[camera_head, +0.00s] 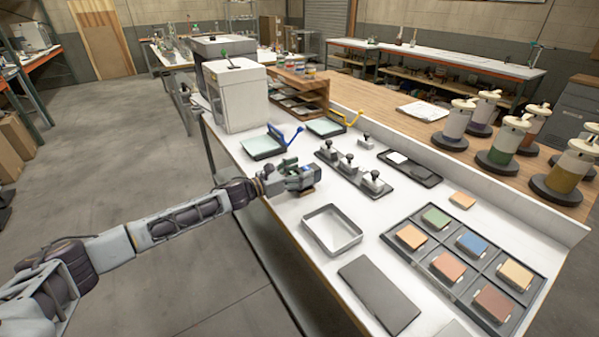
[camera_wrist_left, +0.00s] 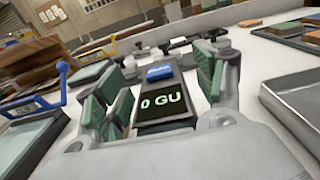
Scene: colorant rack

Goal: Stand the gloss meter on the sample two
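The gloss meter (camera_wrist_left: 160,105) is a grey device with a blue button and a dark display reading "0 GU". In the wrist view it sits between the green-padded fingers of my left gripper (camera_wrist_left: 160,85). The finger contact and the meter's underside are hard to see. Several coloured sample tiles lie in a dark compartmented tray (camera_head: 467,262) at the right. No label for sample two is readable. My right gripper is not in view.
An open metal tray (camera_head: 332,230) and a dark flat plate (camera_head: 379,293) lie between the gripper and the sample tray. A row of knobbed weights (camera_head: 347,165) stands behind. A loose orange tile (camera_head: 462,200) and several dispensers (camera_head: 507,140) are farther right.

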